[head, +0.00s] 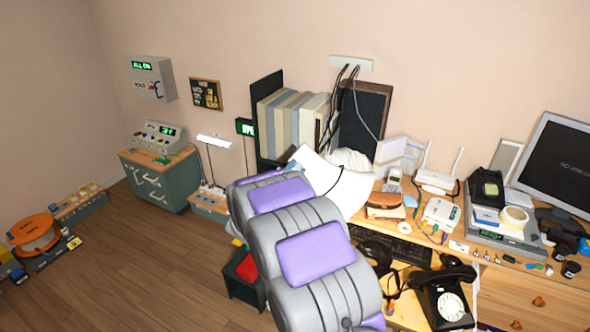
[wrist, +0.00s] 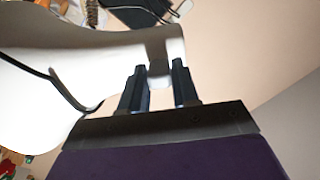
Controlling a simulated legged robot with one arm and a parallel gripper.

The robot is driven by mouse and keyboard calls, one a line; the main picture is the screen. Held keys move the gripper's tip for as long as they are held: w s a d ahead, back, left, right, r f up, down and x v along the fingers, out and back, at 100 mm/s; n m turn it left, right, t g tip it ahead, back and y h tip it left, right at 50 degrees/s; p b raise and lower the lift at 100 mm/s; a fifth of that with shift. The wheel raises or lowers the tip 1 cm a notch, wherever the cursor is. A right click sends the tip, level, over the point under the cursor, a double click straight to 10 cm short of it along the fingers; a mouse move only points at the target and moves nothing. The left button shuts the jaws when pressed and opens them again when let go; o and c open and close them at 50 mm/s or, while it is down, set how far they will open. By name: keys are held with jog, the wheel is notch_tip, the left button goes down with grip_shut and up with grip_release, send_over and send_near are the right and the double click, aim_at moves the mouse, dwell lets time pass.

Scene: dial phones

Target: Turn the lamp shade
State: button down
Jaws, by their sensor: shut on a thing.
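The white lamp shade (head: 345,187) shows in the head view just beyond my arm, over the left part of the desk. In the wrist view the shade (wrist: 45,85) is large and pale, filling the left side and reaching across to the fingertips. My gripper (wrist: 158,72) has its two dark fingers on either side of the shade's right end and is shut on it. A dark cord runs across the shade in the wrist view. My arm hides the gripper and part of the shade in the head view.
The desk (head: 520,290) holds a black dial phone (head: 445,295), a keyboard (head: 403,250), a white router (head: 437,180) and a monitor (head: 555,160). Books (head: 290,125) stand behind the shade. A small white lamp (head: 214,141) is at left.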

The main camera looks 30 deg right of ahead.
jog(key=shift+w+a+p, duration=0.1)
jog(key=shift+p, duration=0.25)
jog(key=n+p, duration=0.1)
jog(key=p, duration=0.2)
jog(key=shift+w+a+n, duration=0.3)
jog(key=shift+w+a, duration=0.05)
jog(key=shift+w+a+f+n+g+p, duration=0.1)
jog(key=shift+w+a+f+n+p, duration=0.3)
jog(key=shift+n+p, duration=0.8)
jog(key=shift+w+a+f+n+g+p, duration=0.1)
jog(key=shift+w+a+f+n+p, duration=0.35)
jog(key=shift+p, duration=1.4)
jog(key=shift+w+a+f+n+g+p, duration=0.15)
jog(key=shift+w+f+n+p, duration=0.5)
jog(key=shift+p, duration=0.9)
jog(key=c, duration=0.9)
grip_release()
jog(key=shift+a, duration=0.1)
